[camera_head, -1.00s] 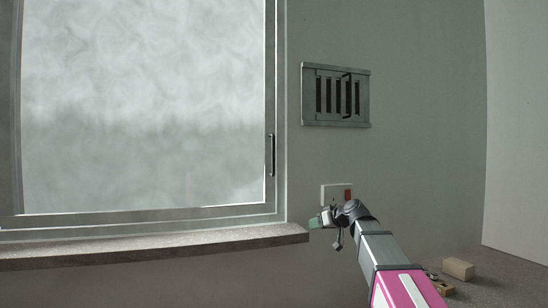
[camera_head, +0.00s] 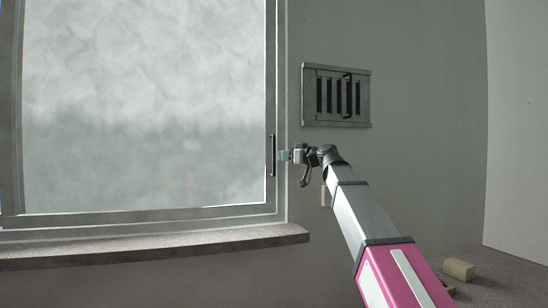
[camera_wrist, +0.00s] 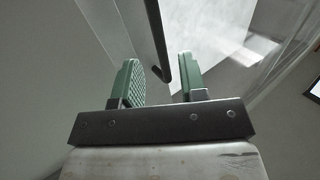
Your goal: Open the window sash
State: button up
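The window sash (camera_head: 150,214) is a grey frame around a large misty pane and looks shut in its surround. Its handle (camera_head: 272,156) is a dark upright bar on the right side of the sash. My gripper (camera_head: 284,155) is at the handle's height, just to its right. In the wrist view my gripper (camera_wrist: 159,66) has its two green fingers wide apart, with nothing clamped. There the handle (camera_wrist: 155,32) comes down from the top, and its lower end shows between the fingers. I cannot tell whether a finger touches it.
A stone sill (camera_head: 150,247) juts out below the window. A metal vent (camera_head: 336,95) with dark slots is on the wall to the right of the window. A small tan block (camera_head: 458,269) lies on the bench at the lower right.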

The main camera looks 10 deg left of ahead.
aim_at(274, 172)
jog(key=x, duration=0.6)
jog(key=shift+w+a, duration=0.1)
jog(key=shift+a, duration=0.05)
grip_shut()
